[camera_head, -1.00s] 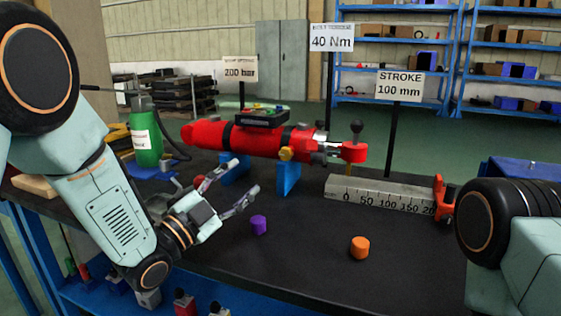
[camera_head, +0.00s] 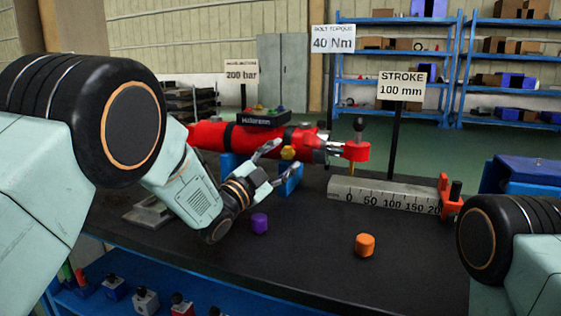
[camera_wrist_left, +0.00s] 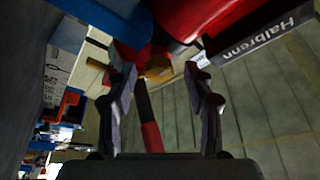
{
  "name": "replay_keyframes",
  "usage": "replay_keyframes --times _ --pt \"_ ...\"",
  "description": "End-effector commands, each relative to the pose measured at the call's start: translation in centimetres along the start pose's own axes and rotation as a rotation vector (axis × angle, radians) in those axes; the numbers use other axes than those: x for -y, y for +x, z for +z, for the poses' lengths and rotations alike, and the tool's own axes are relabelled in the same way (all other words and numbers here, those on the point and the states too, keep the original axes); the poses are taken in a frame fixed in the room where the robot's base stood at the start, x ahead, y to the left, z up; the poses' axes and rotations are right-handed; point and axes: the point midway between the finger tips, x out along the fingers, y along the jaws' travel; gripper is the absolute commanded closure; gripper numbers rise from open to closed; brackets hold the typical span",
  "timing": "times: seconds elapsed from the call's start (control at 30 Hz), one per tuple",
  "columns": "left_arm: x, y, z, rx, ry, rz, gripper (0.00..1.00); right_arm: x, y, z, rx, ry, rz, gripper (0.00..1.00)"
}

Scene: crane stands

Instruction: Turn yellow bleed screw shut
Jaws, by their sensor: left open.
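The yellow bleed screw (camera_head: 288,153) sits on the lower front side of the red cylinder (camera_head: 204,136). In the left wrist view the screw (camera_wrist_left: 158,68) shows between and just beyond my fingertips, against the red body. My left gripper (camera_head: 280,160) is open in front of the cylinder, with its fingers pointing at the screw. In the left wrist view my left gripper (camera_wrist_left: 161,74) has a finger on each side, and I see no clear contact with the screw. My right gripper is out of view; only part of my right arm shows at the right edge.
Blue supports (camera_head: 291,180) hold the cylinder above the black bench (camera_head: 310,235). A purple cap (camera_head: 259,223) and an orange cap (camera_head: 365,245) stand on the bench in front. A grey stroke scale (camera_head: 385,193) lies to the right. The bench's front middle is mostly clear.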

Motion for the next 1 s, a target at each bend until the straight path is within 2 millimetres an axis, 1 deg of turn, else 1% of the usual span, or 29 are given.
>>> replay_keyframes --times 0.2,0.8,0.93,1.0 --pt "-0.02 0.00 0.00 0.000 0.000 0.001 0.49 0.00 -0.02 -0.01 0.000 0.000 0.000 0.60" --pt "0.00 -0.02 0.00 0.001 0.000 0.000 1.00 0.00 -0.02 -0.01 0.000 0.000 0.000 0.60" --pt "0.08 -0.01 -0.01 0.001 0.012 0.005 1.00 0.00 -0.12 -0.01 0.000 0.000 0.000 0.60" --pt "0.23 0.02 -0.04 0.002 0.052 0.021 1.00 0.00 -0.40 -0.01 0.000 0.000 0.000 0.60"
